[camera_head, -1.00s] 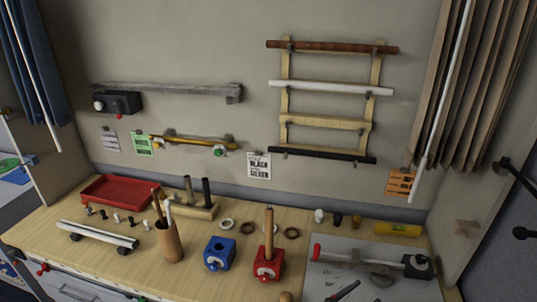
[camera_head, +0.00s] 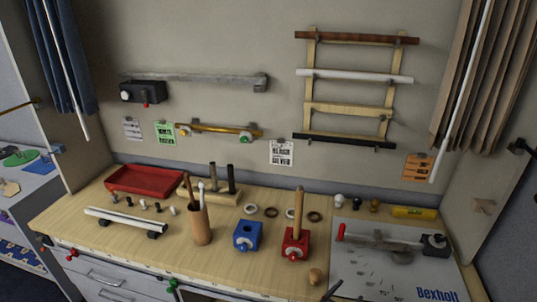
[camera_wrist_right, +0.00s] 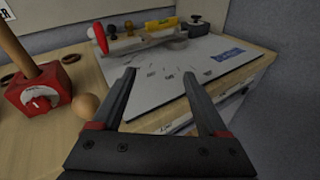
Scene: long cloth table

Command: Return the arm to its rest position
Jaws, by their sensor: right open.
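My right gripper (camera_head: 332,291) shows only as a dark tip at the bottom edge of the head view. In the right wrist view my right gripper (camera_wrist_right: 160,74) has its two dark fingers spread wide with nothing between them. It is in front of the grey board (camera_wrist_right: 165,105), apart from the red block (camera_wrist_right: 40,92) and the round wooden knob (camera_wrist_right: 86,105). My left gripper is not in view.
On the wooden bench stand a red tray (camera_head: 145,180), a pen cup (camera_head: 202,228), a blue block (camera_head: 247,237) and a red block with an upright rod (camera_head: 296,243). A grey board (camera_head: 375,278) lies at the right. A rod rack (camera_head: 311,90) hangs on the wall.

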